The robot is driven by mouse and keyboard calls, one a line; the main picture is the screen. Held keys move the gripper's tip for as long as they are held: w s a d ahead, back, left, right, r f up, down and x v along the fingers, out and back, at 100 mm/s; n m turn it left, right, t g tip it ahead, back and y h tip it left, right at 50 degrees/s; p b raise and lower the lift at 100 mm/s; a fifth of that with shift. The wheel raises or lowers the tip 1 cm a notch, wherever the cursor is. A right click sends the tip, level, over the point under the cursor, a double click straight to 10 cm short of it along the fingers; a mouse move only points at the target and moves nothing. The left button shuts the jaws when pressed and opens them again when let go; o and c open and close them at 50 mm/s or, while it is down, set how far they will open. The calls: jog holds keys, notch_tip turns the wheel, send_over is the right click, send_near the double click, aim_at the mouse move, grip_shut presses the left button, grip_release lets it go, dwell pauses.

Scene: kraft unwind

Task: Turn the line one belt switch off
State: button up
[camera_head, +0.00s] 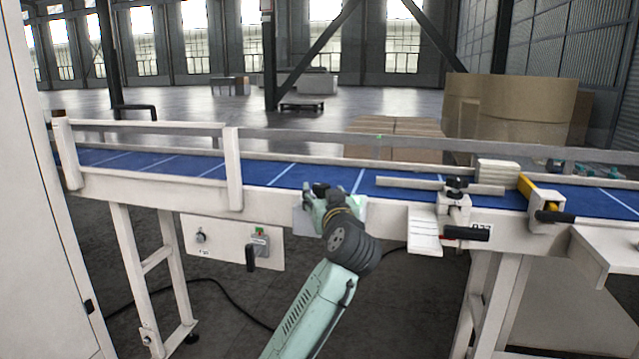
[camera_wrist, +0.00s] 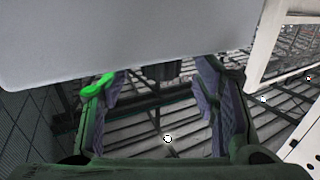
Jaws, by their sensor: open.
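A white control panel (camera_head: 225,257) hangs below the conveyor at left. A black handle-like part (camera_head: 250,258) sits at the box's lower left. Labels are too small to read, so I cannot tell which is the line one belt switch. My gripper (camera_head: 318,197) is in front of the conveyor edge, right of and above the panel, apart from it. In the wrist view my gripper (camera_wrist: 158,95) is open, with nothing between its fingers.
The blue conveyor belt (camera_head: 265,175) runs across behind my gripper. Clamps with black handles (camera_head: 466,233) stick out at right. In the wrist view a pale plate (camera_wrist: 130,40) fills the top, with a dark part (camera_wrist: 162,71) below its edge. A cable (camera_head: 225,290) lies on the floor.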

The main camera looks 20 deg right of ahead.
aim_at(322, 192)
jog(key=shift+w+d+p, duration=0.15)
jog(key=shift+w+p, duration=0.05)
jog(key=shift+w, duration=0.75)
jog(key=shift+w+d+p, duration=0.1)
jog(key=shift+w+p, duration=0.1)
jog(key=shift+w, duration=0.75)
jog(key=shift+c, duration=0.5)
jog(key=c, duration=1.1)
